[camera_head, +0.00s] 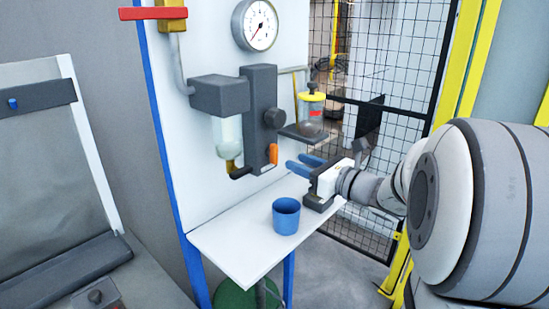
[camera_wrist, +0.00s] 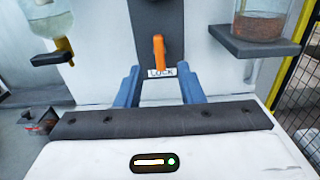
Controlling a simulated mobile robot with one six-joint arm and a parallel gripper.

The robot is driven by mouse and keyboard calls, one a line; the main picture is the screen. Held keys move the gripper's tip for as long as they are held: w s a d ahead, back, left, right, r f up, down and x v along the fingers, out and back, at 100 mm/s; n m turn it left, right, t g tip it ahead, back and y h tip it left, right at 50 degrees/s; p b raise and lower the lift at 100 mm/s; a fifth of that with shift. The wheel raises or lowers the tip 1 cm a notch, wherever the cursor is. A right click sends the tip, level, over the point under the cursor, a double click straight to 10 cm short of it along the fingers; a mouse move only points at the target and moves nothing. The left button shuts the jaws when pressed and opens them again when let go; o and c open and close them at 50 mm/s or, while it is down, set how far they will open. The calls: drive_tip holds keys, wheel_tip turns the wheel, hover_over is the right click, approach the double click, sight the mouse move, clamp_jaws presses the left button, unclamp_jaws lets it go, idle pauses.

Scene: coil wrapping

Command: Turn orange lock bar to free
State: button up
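The orange lock bar (camera_head: 274,154) is on the lower front of a dark grey upright housing (camera_head: 260,110) on the white panel. In the wrist view the lock bar (camera_wrist: 159,53) stands upright, just above a small label reading LOCK (camera_wrist: 161,72). My gripper (camera_head: 299,161) is open, with two blue fingers pointing at the panel. It is to the right of the lock bar in the head view and apart from it. In the wrist view the fingertips (camera_wrist: 160,72) lie on either side of the label, below the bar, with nothing between them.
A blue cup (camera_head: 286,215) stands on the white shelf (camera_head: 232,245) below my gripper. A clear bowl with a yellow outlet (camera_head: 228,140) hangs left of the housing. A jar (camera_head: 311,108) sits on a small dark ledge at right. A red-handled valve (camera_head: 153,13) and gauge (camera_head: 260,25) are above.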

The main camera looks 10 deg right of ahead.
sight(277, 153)
drive_tip(key=x, duration=0.7)
drive_tip(key=shift+w+a+p, duration=0.1)
drive_tip(key=shift+p, duration=0.3)
drive_tip(key=shift+c, duration=0.2)
clamp_jaws()
